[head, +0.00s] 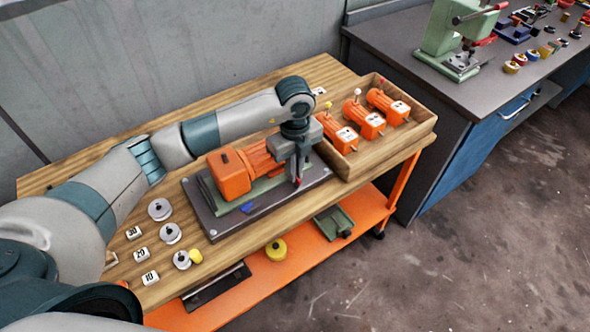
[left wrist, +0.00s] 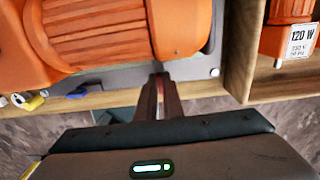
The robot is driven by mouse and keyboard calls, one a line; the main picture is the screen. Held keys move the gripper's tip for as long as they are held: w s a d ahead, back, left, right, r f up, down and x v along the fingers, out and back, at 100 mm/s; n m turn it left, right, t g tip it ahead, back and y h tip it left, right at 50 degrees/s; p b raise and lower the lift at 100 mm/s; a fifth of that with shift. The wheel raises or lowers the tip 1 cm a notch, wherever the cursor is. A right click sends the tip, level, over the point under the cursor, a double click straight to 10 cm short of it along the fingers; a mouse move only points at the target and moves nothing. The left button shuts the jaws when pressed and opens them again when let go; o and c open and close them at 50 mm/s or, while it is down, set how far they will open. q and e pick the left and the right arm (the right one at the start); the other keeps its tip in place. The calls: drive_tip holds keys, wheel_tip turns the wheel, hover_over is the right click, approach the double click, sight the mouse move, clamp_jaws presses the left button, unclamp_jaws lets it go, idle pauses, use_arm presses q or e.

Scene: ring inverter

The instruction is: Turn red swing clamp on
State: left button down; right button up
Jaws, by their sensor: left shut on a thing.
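My left gripper (head: 298,178) points down at the right end of the orange motor (head: 232,174), which lies on a dark baseplate (head: 204,215). Its fingers are closed on the red swing clamp (head: 299,182), of which only a small red bit shows at the fingertips. In the left wrist view the fingers (left wrist: 160,84) are close together beside the motor's end (left wrist: 180,28), with a thin reddish strip between them. Most of the clamp is hidden by the fingers, so its exact angle cannot be told. My right gripper is not in view.
A wooden tray (head: 395,146) with small orange motors (head: 363,120) stands close to the right of the baseplate. Metal weights (head: 160,209) and number cards (head: 150,278) lie at the table's left. A grey bench stands at the right.

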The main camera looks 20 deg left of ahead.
use_arm(q)
drive_tip(key=c, duration=1.9)
unclamp_jaws()
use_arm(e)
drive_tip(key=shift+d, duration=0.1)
use_arm(q)
drive_tip(key=shift+r, duration=0.5)
wheel_tip(320, 180, up, 16)
drive_tip(key=b, duration=0.3)
drive_tip(key=shift+r, duration=0.25)
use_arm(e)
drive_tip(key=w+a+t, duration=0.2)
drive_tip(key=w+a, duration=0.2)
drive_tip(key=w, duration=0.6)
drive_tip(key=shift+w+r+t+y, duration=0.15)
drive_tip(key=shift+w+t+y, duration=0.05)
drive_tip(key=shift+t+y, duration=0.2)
use_arm(q)
drive_tip(key=shift+f, duration=0.1)
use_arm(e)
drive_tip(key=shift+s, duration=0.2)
